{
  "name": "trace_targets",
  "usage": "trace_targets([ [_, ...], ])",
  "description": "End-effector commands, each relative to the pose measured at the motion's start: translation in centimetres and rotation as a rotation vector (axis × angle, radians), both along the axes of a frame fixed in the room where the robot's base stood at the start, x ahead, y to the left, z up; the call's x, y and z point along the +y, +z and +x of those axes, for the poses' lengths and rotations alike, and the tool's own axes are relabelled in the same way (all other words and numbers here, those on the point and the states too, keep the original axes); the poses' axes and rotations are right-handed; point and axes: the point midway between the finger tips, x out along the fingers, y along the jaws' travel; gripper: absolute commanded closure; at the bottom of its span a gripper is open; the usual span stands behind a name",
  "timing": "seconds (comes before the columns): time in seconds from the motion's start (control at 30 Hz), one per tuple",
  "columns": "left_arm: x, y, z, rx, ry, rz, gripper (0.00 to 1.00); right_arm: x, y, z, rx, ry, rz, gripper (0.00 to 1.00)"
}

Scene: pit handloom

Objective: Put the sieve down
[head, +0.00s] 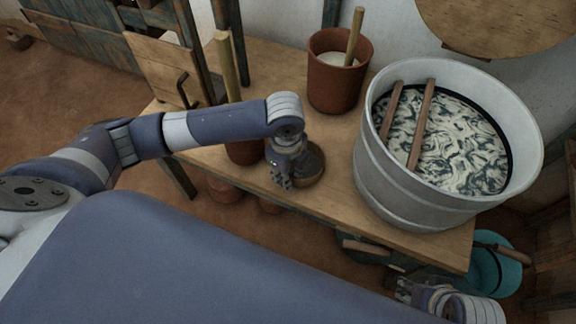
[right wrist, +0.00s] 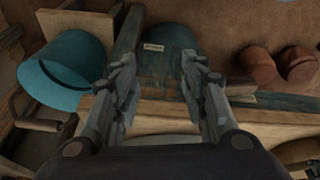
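A small round, shallow thing with a brown rim and a dark grey inside (head: 314,163), which looks like the sieve, is at the front of the wooden table, left of the big metal tub. My left gripper (head: 281,181) points down at its left side and overlaps its rim in the head view. The fingers look close together, but whether they grip the rim is hidden. I cannot tell whether the sieve rests on the tabletop. My right gripper (head: 405,289) is low at the table's front right; in the right wrist view (right wrist: 162,95) its fingers are apart and empty.
The grey metal tub (head: 375,188) holds marbled liquid with two wooden sticks across it. A terracotta pot (head: 335,88) with a stick stands at the back of the wooden table (head: 300,205). A teal bucket (right wrist: 62,75) and reddish pots (right wrist: 257,66) are below.

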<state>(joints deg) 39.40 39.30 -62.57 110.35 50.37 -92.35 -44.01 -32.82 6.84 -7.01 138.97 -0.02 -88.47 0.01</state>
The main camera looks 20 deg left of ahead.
Motion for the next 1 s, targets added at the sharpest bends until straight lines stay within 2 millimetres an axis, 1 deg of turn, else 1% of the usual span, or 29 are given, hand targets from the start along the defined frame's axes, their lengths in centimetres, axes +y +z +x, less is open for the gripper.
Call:
trace_targets([
  [0.07, 0.0, 0.5, 0.0, -0.002, 0.0, 0.0, 0.74, 0.0, 0.5, 0.1, -0.007, 0.0, 0.001, 0.6],
  [0.1, 0.0, 0.9, 0.1, -0.003, 0.0, -0.001, 0.74, 0.1, 0.2, 0.3, -0.01, 0.001, 0.003, 0.6],
  [0.27, 0.0, 2.7, 0.0, -0.002, 0.0, 0.0, 0.74, 0.2, -2.4, 0.9, 0.009, 0.002, 0.001, 0.6],
  [0.5, 0.1, 5.8, -0.2, -0.003, 0.0, -0.001, 0.74, 0.3, -6.2, 1.3, 0.031, 0.005, 0.0, 0.6],
  [0.8, 0.1, 9.7, -0.3, -0.003, 0.0, -0.002, 0.74, 0.4, -10.7, 1.0, 0.055, 0.009, -0.001, 0.6],
  [1.0, 0.1, 11.4, -0.4, -0.002, 0.0, 0.0, 0.74, 0.4, -12.8, 0.6, 0.065, 0.011, -0.002, 0.6],
])
